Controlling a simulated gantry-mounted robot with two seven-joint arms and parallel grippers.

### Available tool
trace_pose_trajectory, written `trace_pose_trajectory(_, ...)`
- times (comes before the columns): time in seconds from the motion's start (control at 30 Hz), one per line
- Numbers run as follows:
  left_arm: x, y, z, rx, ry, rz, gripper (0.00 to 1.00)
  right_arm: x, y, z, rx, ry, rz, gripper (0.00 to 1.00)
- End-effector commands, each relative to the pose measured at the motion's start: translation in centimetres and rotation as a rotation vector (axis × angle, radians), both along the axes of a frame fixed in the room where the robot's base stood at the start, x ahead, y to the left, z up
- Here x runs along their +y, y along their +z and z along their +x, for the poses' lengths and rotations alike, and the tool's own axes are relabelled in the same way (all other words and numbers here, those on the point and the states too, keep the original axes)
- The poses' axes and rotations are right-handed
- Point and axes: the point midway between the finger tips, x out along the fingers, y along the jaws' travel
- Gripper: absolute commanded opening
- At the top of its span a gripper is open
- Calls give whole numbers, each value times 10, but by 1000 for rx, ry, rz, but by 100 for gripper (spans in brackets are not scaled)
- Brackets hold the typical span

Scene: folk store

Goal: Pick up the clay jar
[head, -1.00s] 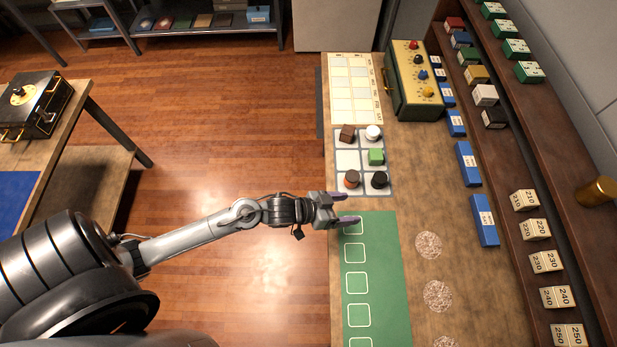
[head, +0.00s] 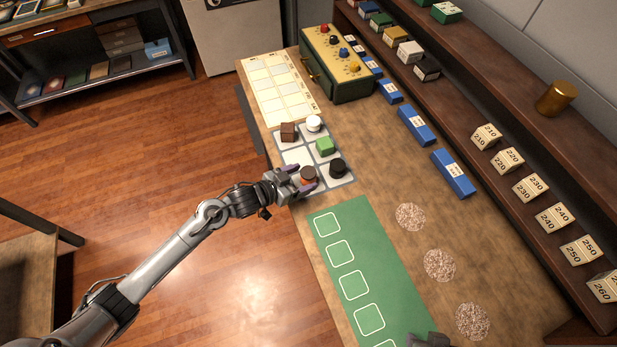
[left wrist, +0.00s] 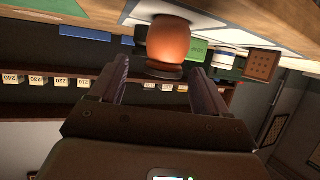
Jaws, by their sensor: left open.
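The clay jar (head: 308,175) is small and orange-brown with a dark lid. It stands in the near-left cell of the white grid tray (head: 297,157) in the head view. My left gripper (head: 302,181) is open at the jar, with its purple fingers low over the tray. In the left wrist view, which is upside down, the clay jar (left wrist: 168,42) shows between the two fingertips (left wrist: 160,65), with a gap to each side. Whether either finger touches it I cannot tell. A grey piece, likely my right gripper (head: 430,341), shows at the bottom edge, mostly cut off.
A black jar (head: 338,168) stands close to the right of the clay jar. A green block (head: 325,146), a white jar (head: 314,123) and a brown block (head: 289,131) occupy other cells. A green mat (head: 375,270) lies nearer on the counter.

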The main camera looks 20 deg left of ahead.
Motion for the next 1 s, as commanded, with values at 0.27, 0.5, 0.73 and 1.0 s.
trace_pose_trajectory(0.27, -8, -6, 19, -1, 1, -1, 76, 2, -3, 0, 0, -3, 6, 43)
trace_pose_trajectory(0.5, -19, -16, 43, -2, 1, -1, 76, 2, -6, 0, 0, -5, 8, 43)
trace_pose_trajectory(0.73, -22, -18, 47, -1, 1, 0, 76, 2, -7, 0, 1, -2, 6, 43)
trace_pose_trajectory(1.0, -22, -18, 47, 0, 1, 0, 53, -1, -7, 0, 2, 3, -3, 43)
